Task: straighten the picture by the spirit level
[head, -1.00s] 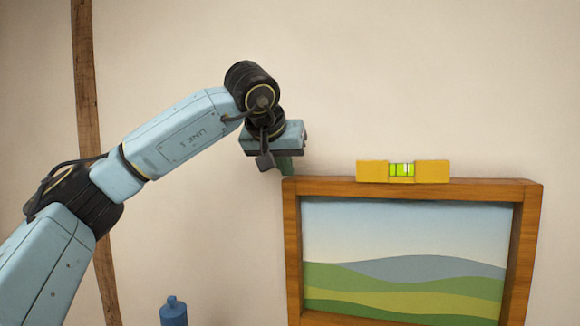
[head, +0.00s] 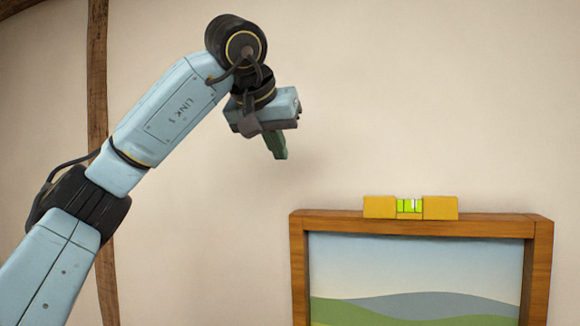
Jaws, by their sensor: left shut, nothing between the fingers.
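The picture (head: 412,268) shows a landscape of hills in a brown wooden frame (head: 330,223). Its top edge looks nearly level, dipping very slightly to the right; its lower part is cut off by the view. The yellow spirit level (head: 440,208) lies along the top of the frame. Its green vial (head: 409,206) faces me; the bubble is too small to judge exactly. My left gripper (head: 280,154) is above and left of the frame's top left corner, apart from it, pointing down. Its fingers are shut and empty. My right gripper is not in view.
The wall (head: 420,90) behind is plain cream, with free room above the frame. A dark wooden post (head: 97,90) runs up the wall at the left, behind my arm.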

